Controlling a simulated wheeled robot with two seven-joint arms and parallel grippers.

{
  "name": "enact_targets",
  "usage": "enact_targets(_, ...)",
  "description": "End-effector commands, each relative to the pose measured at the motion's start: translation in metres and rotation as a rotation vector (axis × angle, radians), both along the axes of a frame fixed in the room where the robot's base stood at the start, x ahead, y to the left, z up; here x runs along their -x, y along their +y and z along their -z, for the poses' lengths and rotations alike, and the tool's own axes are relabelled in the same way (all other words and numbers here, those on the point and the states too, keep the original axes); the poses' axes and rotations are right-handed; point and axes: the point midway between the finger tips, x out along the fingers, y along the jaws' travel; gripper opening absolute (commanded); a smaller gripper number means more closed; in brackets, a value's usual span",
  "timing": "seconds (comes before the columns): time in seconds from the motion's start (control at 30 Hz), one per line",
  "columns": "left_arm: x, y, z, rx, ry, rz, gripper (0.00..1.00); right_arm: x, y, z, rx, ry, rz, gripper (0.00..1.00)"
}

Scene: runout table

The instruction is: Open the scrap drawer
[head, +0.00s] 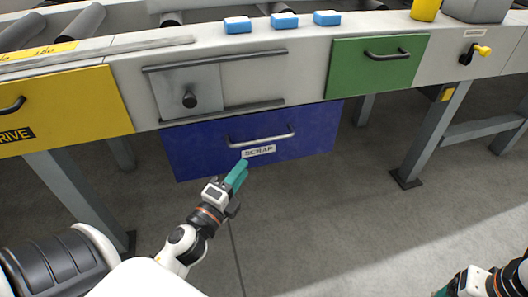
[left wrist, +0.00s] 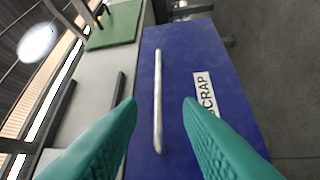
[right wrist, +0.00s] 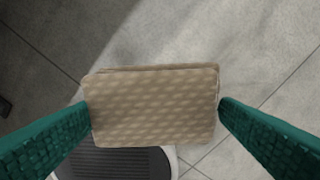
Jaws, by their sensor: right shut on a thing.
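The scrap drawer (head: 200,152) has a blue front with a grey bar handle (head: 262,139) and a white SCRAP label (head: 259,152); it looks shut under the table. My left gripper (head: 241,168) is just below and in front of the handle. In the left wrist view the left gripper (left wrist: 160,101) is open and empty, with the handle (left wrist: 158,105) lying lengthwise between its fingers in the picture, still ahead of the tips. My right gripper (right wrist: 154,104) is shut on a tan patterned block (right wrist: 155,110), held above the floor.
A yellow drawer (head: 70,110) is at the left and a green one (head: 375,65) at the upper right. A grey panel with a black knob (head: 189,99) sits above the blue drawer. The floor in front is clear.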

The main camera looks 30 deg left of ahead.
Motion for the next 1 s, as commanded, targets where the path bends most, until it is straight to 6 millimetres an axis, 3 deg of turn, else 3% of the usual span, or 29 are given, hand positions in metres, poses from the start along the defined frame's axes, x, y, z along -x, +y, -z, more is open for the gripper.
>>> enact_targets(0.17,-0.017,0.000,-0.006,-0.010,-0.009,0.004,0.32,0.000,0.000,-0.002,0.001,-0.001,0.000,0.63)
enact_targets(0.6,-0.099,0.007,-0.015,-0.008,-0.007,0.002,0.32,0.000,0.000,-0.002,0.000,0.000,0.000,0.63)
enact_targets(0.8,-0.115,0.008,-0.017,-0.007,-0.005,0.001,0.32,0.000,0.000,-0.001,0.000,0.000,0.000,0.63)
enact_targets(1.0,-0.118,0.008,-0.017,-0.005,-0.004,0.000,0.32,0.000,0.000,-0.001,0.000,0.000,0.000,0.63)
